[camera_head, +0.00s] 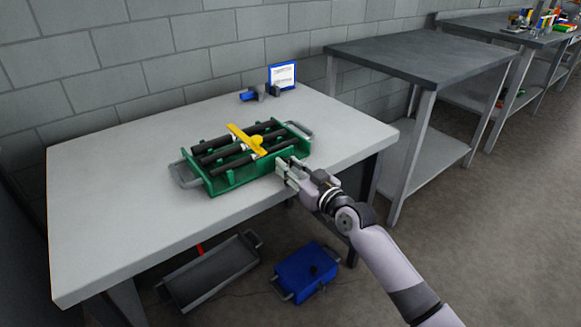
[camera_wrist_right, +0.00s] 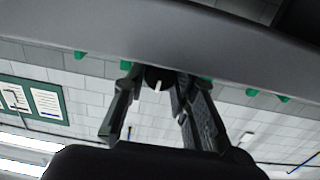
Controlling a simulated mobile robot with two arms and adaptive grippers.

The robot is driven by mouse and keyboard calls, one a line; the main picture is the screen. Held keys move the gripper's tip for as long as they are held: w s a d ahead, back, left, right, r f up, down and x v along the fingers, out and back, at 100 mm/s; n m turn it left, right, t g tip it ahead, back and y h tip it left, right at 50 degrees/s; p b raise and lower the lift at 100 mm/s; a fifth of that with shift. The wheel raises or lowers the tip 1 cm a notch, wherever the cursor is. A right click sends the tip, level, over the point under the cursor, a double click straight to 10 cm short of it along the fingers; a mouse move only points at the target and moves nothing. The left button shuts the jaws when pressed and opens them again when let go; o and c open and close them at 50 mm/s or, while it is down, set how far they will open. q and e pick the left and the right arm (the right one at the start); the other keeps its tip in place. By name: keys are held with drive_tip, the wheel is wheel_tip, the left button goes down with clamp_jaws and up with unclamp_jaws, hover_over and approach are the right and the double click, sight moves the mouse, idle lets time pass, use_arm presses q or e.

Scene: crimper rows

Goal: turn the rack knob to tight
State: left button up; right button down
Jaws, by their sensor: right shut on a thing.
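The green rack (camera_head: 226,181) sits on the light grey table, holding several dark rods (camera_head: 218,144) with a yellow bar (camera_head: 246,138) across them. My right gripper (camera_head: 284,169) is at the rack's near right side. In the right wrist view, the black rack knob (camera_wrist_right: 158,78) with a white mark is between the fingertips of my right gripper (camera_wrist_right: 157,82), which is shut on it. The mark runs nearly straight up and down in that picture. The knob is hidden behind the fingers in the head view. My left gripper is not in view.
A grey tray (camera_head: 212,270) and a blue case (camera_head: 307,270) are below the table's front edge. The left part of the tabletop (camera_head: 110,200) is clear.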

drive_tip(key=shift+m, duration=2.1)
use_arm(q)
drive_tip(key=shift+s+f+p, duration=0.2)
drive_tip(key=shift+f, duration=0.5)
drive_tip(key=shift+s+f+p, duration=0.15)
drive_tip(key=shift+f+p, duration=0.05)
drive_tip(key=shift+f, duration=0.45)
use_arm(e)
drive_tip(key=shift+m, duration=1.4)
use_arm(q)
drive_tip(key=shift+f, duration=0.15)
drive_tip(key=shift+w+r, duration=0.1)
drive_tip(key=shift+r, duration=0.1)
use_arm(e)
drive_tip(key=c, duration=1.3)
unclamp_jaws()
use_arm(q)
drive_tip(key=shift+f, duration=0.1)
